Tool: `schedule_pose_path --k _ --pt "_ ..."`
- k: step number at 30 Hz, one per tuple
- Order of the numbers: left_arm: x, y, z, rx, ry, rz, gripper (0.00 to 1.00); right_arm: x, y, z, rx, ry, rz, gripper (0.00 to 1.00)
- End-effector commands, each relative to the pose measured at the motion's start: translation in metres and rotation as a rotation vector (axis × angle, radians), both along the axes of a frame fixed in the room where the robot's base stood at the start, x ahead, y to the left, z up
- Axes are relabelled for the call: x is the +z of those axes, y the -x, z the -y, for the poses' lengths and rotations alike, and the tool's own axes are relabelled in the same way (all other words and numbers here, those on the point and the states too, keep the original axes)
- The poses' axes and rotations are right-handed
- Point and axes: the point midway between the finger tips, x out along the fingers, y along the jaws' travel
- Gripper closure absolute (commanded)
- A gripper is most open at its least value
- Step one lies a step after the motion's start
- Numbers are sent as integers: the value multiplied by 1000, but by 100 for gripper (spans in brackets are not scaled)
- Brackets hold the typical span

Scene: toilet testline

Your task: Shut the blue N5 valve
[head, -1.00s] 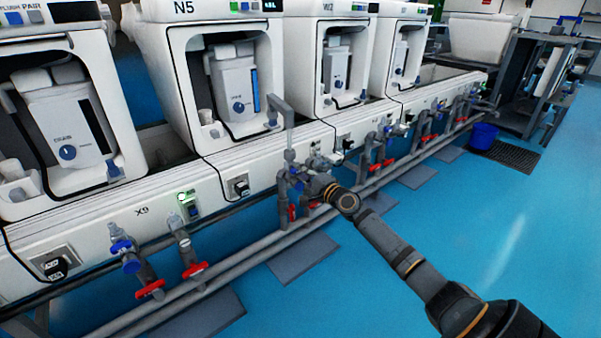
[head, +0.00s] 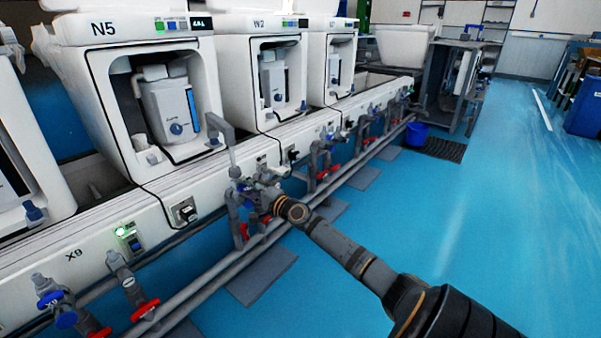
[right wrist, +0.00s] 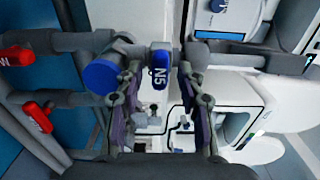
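The blue N5 valve handle (right wrist: 159,64), with white N5 lettering, shows in the right wrist view, with a round blue cap (right wrist: 101,77) to its left. My right gripper (right wrist: 160,75) is open, with one finger on each side of the handle and a gap visible on both sides. In the head view the blue valve (head: 243,187) is small and partly hidden by my right gripper (head: 256,190), which is at the pipes below the N5 unit (head: 103,55). My left gripper is not in view.
Red valve handles (right wrist: 37,116) stick out at the left of the right wrist view. A grey upright pipe (head: 230,150) rises beside the valve. Long grey pipes (head: 215,278) run along the bench. The blue floor (head: 480,220) to the right is clear.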

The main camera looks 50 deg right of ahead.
Motion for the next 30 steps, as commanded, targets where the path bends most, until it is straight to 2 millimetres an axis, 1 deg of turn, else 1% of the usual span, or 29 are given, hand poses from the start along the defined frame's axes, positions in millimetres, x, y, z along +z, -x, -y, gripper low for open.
schedule_pose_path --k 2,5,9,15,21,27,30 --pt "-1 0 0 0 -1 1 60 -1 0 0 0 71 6 60" --pt "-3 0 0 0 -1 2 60 0 0 0 0 243 19 60" --pt "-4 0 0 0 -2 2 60 2 0 -1 0 549 43 60" --pt "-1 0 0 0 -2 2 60 5 0 -2 -1 937 74 60" --pt "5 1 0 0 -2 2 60 6 0 -3 -1 1267 100 60" --pt "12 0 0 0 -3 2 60 7 0 -5 0 1554 123 60" --pt "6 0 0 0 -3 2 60 1 26 -3 8 1566 121 60"
